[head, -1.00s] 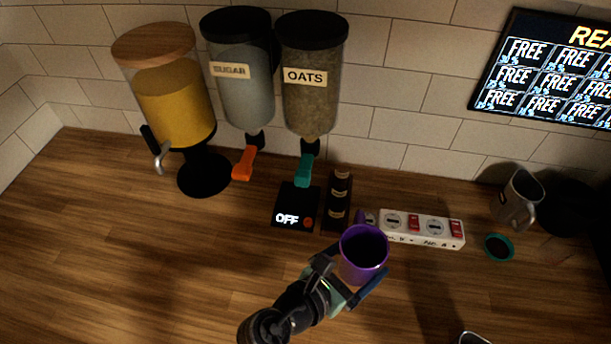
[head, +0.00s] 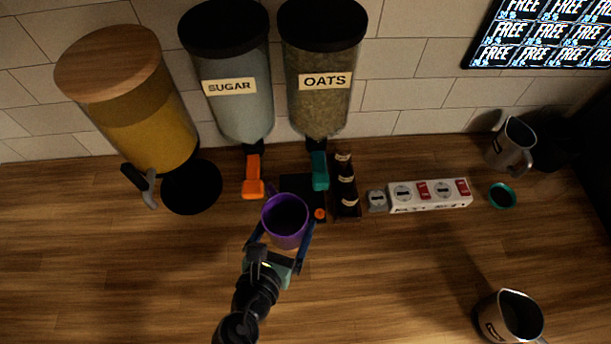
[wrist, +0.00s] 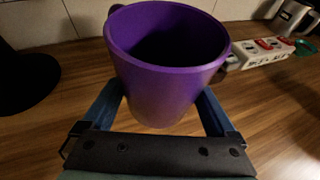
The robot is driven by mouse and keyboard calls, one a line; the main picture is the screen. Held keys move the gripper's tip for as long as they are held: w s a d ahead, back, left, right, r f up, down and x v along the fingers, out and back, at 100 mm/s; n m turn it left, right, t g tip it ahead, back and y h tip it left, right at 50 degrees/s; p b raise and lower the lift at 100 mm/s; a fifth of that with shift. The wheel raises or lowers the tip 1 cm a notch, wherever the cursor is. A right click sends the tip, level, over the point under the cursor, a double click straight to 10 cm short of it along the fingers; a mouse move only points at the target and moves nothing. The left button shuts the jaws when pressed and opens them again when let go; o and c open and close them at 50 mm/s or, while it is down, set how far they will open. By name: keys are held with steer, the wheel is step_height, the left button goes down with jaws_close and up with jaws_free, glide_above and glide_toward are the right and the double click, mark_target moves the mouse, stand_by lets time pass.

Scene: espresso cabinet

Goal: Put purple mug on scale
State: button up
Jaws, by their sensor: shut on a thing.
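The purple mug (head: 286,222) is upright between the fingers of my gripper (head: 283,240), which is shut on it. In the wrist view the mug (wrist: 165,75) fills the upper middle, with a blue finger on each side. The black scale (head: 318,200) lies behind and to the right of the mug in the head view, below the dispensers. The mug covers most of the scale's front left part and its display; an orange button shows at its right. I cannot tell how high the mug is above the counter or whether it touches the scale.
The orange spout (head: 253,178) of the sugar dispenser and the teal spout (head: 320,172) of the oats dispenser hang close behind the mug. A metal pitcher (head: 510,318) stands at front right.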

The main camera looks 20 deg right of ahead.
steer(key=p, duration=0.2)
glide_above(307, 188)
steer(key=shift+w+d+f+b, duration=0.15)
steer(key=shift+f+b, duration=0.2)
steer(key=shift+f, duration=0.5)
steer(key=shift+w+a+f+b, duration=0.1)
steer(key=shift+f+b, duration=0.2)
steer(key=shift+f, duration=0.55)
steer(key=shift+f, duration=0.15)
steer(key=o, duration=1.6)
steer(key=shift+s+f, duration=0.1)
steer(key=shift+c, duration=0.2)
steer(key=shift+s+r, duration=0.15)
steer(key=shift+r, duration=0.1)
steer(key=v, duration=1.1)
steer(key=shift+s+r, duration=0.15)
steer(key=shift+s, duration=0.1)
